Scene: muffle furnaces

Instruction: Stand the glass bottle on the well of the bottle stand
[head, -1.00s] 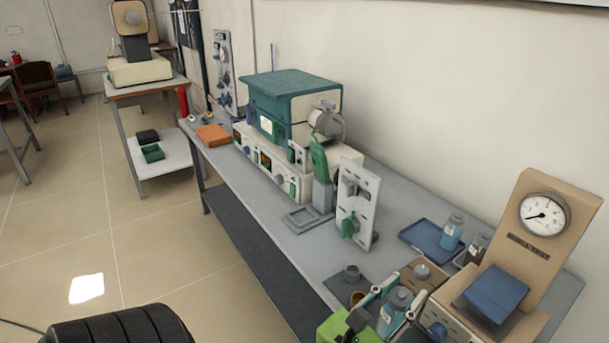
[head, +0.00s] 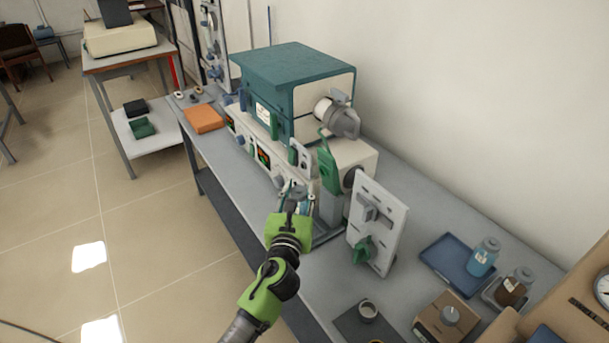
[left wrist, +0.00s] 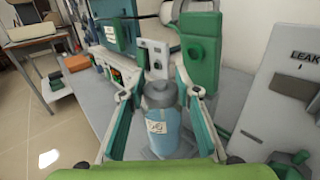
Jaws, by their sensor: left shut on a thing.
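The glass bottle (left wrist: 162,125) has blue contents, a white label and a grey cap. It is upright between the fingers of my left gripper (left wrist: 158,100), which is shut on it. In the head view my left gripper (head: 296,198) is at the front of the furnace control unit and mostly hides the bottle. A grey square frame (head: 328,236), which looks like the bottle stand, is partly covered by my gripper and arm. Its well is hidden, and I cannot tell whether the bottle touches it. My right gripper is out of view.
A teal furnace (head: 290,75) stands behind the gripper. A green-handled device (head: 328,170) and an upright white panel (head: 378,222) stand close on the right. A blue tray (head: 447,262) with another blue bottle (head: 484,256) and a brown bottle (head: 514,287) are farther right.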

